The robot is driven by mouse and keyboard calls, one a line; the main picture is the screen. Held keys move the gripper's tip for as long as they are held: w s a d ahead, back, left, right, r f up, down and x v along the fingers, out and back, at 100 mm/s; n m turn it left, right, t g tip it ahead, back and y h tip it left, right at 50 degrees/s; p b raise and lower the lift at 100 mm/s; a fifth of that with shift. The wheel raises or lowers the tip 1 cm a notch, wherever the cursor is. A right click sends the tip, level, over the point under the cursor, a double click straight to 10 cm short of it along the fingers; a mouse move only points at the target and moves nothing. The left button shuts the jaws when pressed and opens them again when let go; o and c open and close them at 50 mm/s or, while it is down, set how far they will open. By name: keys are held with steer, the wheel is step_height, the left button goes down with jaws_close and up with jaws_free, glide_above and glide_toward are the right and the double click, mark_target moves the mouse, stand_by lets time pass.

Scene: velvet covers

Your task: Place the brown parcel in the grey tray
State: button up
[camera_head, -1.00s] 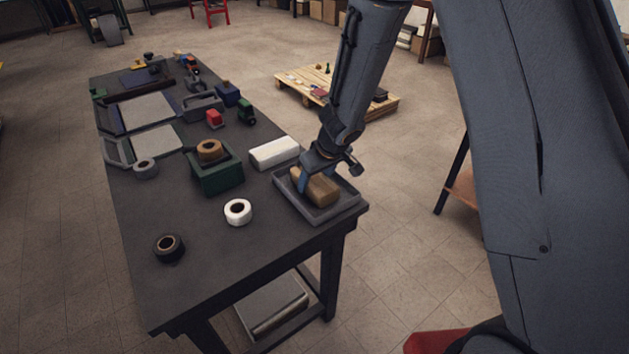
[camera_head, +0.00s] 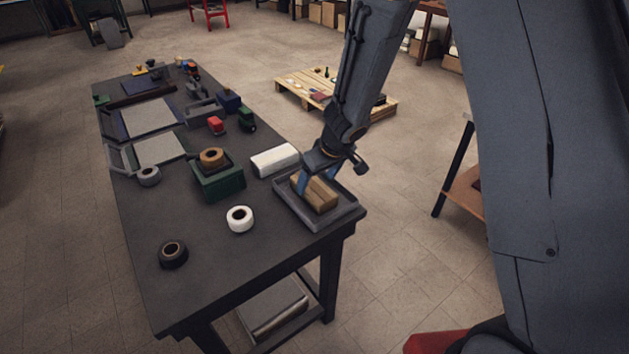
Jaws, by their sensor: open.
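The brown parcel (camera_head: 317,196) lies in the grey tray (camera_head: 318,223) at the near right corner of the dark table. The tray's walls surround the parcel. My gripper (camera_head: 316,184) is just above and around the parcel, with its blue fingers reaching down into the tray. It is open. One finger shows at the parcel's left end; the other is partly hidden, and I cannot tell whether either touches the parcel.
A green box (camera_head: 217,182) with a tan tape roll (camera_head: 212,157), a white roll (camera_head: 240,218) and a black roll (camera_head: 173,254) stand on the table (camera_head: 205,270). The table's near middle is clear.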

steer(key=s+d+r+m+t+h+p, duration=0.1)
steer(key=s+d+r+m+h+p, duration=0.15)
steer(key=d+r, duration=0.5)
steer(key=s+d+r+m+h+p, duration=0.1)
steer(key=s+d+r+p, duration=0.1)
steer(key=s+d+r, duration=0.35)
steer(key=s+d+r+m+g, duration=0.1)
steer(key=s+r, duration=0.1)
steer(key=s, duration=0.4)
steer(key=s+d+r+m+g, duration=0.1)
steer(key=s+d+r+m, duration=0.1)
steer(key=s, duration=0.5)
steer(key=shift+s+r+y, duration=0.2)
steer(key=shift+r+y, duration=0.25)
steer(key=shift+r, duration=0.1)
steer(key=shift+d, duration=0.1)
step_height(320, 180, down, 8)
steer(key=g+b, duration=0.1)
steer(key=b, duration=0.6)
steer(key=shift+r, duration=0.15)
steer(key=shift+w, duration=0.1)
